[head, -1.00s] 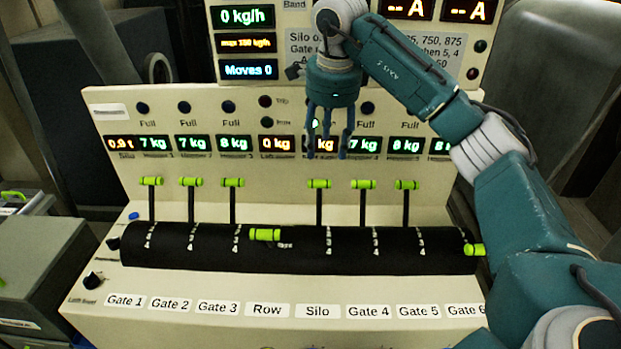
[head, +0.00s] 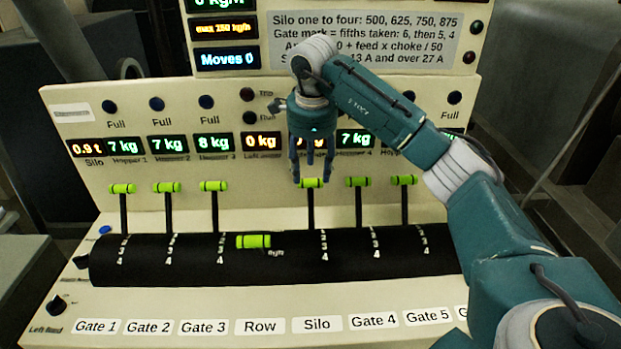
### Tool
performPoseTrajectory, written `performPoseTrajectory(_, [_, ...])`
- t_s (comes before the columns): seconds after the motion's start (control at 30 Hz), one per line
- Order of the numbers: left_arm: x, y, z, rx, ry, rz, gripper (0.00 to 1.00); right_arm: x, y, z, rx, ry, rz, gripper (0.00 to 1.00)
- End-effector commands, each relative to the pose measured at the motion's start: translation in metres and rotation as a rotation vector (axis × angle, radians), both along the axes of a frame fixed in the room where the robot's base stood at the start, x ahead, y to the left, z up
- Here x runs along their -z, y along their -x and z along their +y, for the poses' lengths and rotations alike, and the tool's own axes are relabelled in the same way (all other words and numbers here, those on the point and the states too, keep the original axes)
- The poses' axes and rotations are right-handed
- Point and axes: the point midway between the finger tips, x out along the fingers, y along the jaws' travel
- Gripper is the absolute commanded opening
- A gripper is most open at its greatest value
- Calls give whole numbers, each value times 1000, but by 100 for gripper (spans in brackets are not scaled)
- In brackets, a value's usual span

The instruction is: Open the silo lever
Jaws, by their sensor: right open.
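The silo lever (head: 311,204) stands upright behind the label "Silo" (head: 317,325). It has a black stem and a green crossbar handle (head: 310,183). My right gripper (head: 312,180) points down with its fingers spread, in front of the displays and over the lever's handle in the picture. The handle shows at the fingertips; I cannot tell whether they touch it. No grip on the handle is visible. My left gripper is not in view.
Similar upright levers stand at Gates 1 to 3 on the left (head: 213,205) and at Gates 4 and 5 (head: 358,203) close on the right. The Row lever (head: 253,241) lies forward on the black curved cover (head: 180,262). My right arm fills the right side.

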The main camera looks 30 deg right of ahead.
Motion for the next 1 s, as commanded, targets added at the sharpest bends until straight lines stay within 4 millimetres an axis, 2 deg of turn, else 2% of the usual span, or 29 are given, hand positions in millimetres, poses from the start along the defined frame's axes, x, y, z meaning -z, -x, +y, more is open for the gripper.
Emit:
performPoseTrajectory(0.1, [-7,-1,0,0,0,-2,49,19,-2,-2,-1,0,5,48])
performPoseTrajectory(0.3, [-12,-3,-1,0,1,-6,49,40,-6,-4,0,-1,2,48])
performPoseTrajectory(0.63, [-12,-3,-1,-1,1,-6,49,44,-8,-5,0,-1,-1,48])
performPoseTrajectory(0.67, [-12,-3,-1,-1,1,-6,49,44,-8,-4,0,-1,-1,44])
performPoseTrajectory(0.87, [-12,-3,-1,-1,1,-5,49,44,-8,-4,0,-1,-1,4])
performPoseTrajectory(0.9, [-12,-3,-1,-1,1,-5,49,44,-8,-4,0,-1,-1,0])
performPoseTrajectory(1.0, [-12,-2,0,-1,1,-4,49,44,-8,-5,0,-1,-1,0])
